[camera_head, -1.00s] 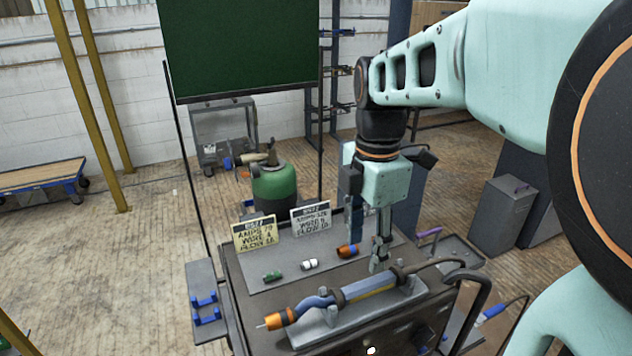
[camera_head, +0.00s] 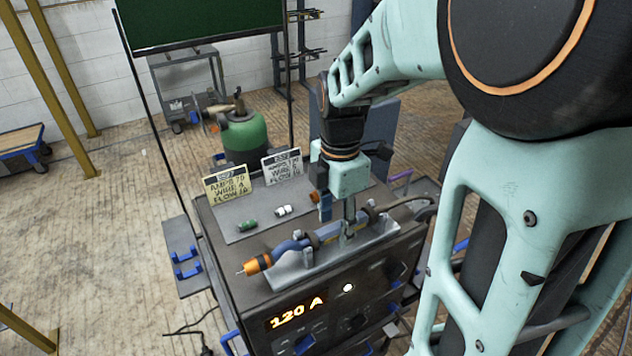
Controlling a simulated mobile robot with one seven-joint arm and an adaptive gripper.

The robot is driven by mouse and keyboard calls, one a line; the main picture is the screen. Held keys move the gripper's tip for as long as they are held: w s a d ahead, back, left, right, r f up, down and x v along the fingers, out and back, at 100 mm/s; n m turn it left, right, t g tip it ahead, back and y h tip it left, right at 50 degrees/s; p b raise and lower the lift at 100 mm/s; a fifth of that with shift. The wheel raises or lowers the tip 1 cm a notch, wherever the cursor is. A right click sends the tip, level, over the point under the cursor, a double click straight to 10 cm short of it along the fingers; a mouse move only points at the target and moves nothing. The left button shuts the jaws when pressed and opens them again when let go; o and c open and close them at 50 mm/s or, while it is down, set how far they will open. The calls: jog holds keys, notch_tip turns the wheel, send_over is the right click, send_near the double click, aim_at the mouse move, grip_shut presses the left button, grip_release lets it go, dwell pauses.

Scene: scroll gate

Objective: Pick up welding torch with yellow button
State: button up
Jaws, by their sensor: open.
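The welding torch (camera_head: 288,246) lies in a light grey cradle (camera_head: 290,275) on top of the dark welding machine. It has an orange nozzle at its left end, a blue neck and a grey-blue body with a trace of yellow. My gripper (camera_head: 348,232) points straight down over the right half of the torch body. Its fingertips are at about the height of the torch. It is open, and its fingers partly hide the torch body. I cannot tell whether the fingers touch it or whether both sides are straddled.
The welding machine (camera_head: 270,308) shows "120 A" on its front. Green (camera_head: 247,225) and white (camera_head: 283,211) small parts lie on the panel behind the torch, before two sign cards (camera_head: 228,184). A cable runs from the torch's right end. A green tank (camera_head: 245,140) stands behind.

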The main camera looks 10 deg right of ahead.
jog(key=shift+c, duration=0.4)
grip_shut()
jog(key=shift+r, duration=0.15)
